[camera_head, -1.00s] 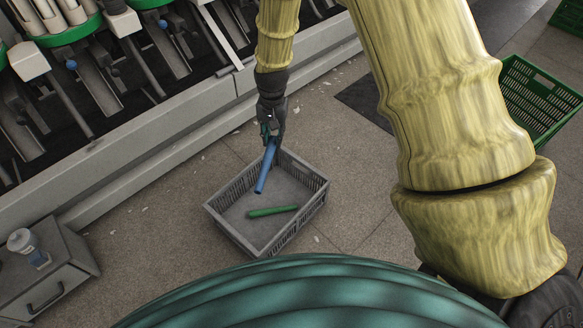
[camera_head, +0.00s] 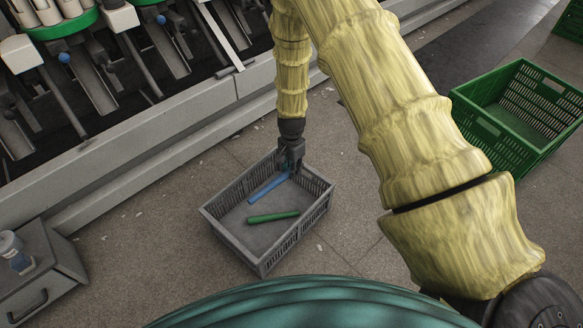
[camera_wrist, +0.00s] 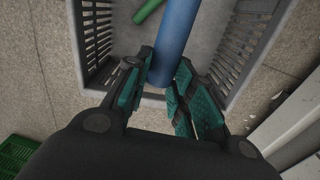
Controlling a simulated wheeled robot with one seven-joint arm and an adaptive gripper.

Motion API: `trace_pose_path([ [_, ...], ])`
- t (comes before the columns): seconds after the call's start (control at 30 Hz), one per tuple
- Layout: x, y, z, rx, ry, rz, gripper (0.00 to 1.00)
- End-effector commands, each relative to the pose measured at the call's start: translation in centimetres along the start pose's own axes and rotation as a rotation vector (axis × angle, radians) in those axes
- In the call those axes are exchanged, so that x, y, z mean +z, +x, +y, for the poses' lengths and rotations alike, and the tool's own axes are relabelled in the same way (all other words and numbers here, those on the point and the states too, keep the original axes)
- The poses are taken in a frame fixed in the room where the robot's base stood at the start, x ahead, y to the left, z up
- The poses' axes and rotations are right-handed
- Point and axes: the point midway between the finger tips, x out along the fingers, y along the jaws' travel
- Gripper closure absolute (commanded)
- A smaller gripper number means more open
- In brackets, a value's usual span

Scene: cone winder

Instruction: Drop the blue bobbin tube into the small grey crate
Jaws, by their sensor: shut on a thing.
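The blue bobbin tube (camera_head: 268,186) is held near one end by my gripper (camera_head: 290,163), low at the far side of the small grey crate (camera_head: 235,250). In the wrist view the blue tube (camera_wrist: 173,42) runs away from between the teal fingers of my gripper (camera_wrist: 163,88), which are shut on its near end. The crate (camera_wrist: 245,45) lies below the tube in that view. I cannot tell whether the tube touches the crate floor.
A green tube (camera_head: 273,216) lies on the crate floor. A large green crate (camera_head: 500,135) stands at the right. The winder (camera_head: 150,130) runs along the back left, and a grey cabinet (camera_head: 40,270) stands at the left. Open floor surrounds the grey crate.

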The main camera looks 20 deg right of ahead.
Motion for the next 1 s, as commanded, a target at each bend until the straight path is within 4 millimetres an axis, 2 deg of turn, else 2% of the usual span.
trace_pose_path([
  [0.03,0.0,0.8,0.0,0.0,0.0,0.0,0.94],
  [0.43,0.0,4.2,0.0,0.0,-0.001,-0.001,0.94],
  [0.9,0.0,4.8,0.0,0.0,-0.001,0.0,0.94],
  [0.93,0.0,4.8,0.0,0.0,-0.001,0.0,0.7],
  [1.0,0.0,4.8,0.0,0.0,-0.001,0.0,0.57],
])
